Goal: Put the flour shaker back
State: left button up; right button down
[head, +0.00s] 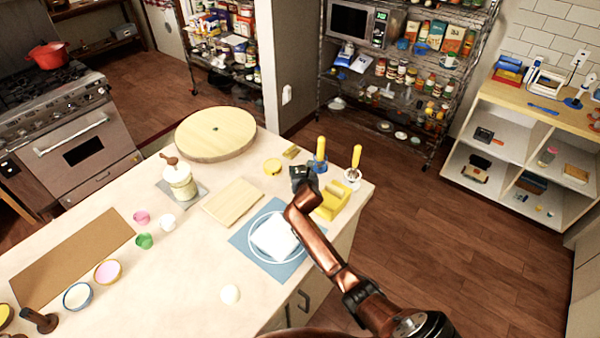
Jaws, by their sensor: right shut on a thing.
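My right gripper (303,179) is over the far right part of the pale counter (205,270), its arm coming in from the lower right. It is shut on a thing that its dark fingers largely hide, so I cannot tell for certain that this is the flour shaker. A yellow handle with a blue lower part (320,152) shows right beside the fingers; I cannot tell whether it is held or stands behind them. No other thing is clearly recognisable as the flour shaker. My left gripper is out of view.
A second yellow-handled tool (356,158) and a yellow block-like thing (333,200) are close by at the counter's right edge. A blue mat (240,238) bears a white ring and white lump. A small board (233,202) and lidded jar (180,183) stand left.

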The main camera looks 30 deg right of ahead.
jog(key=shift+f, duration=0.95)
jog(key=shift+f, duration=0.15)
jog(key=c, duration=1.3)
grip_release()
jog(key=p+v, duration=0.1)
jog(key=v, duration=1.1)
jog(key=shift+p, duration=0.4)
jog(key=shift+a, duration=0.1)
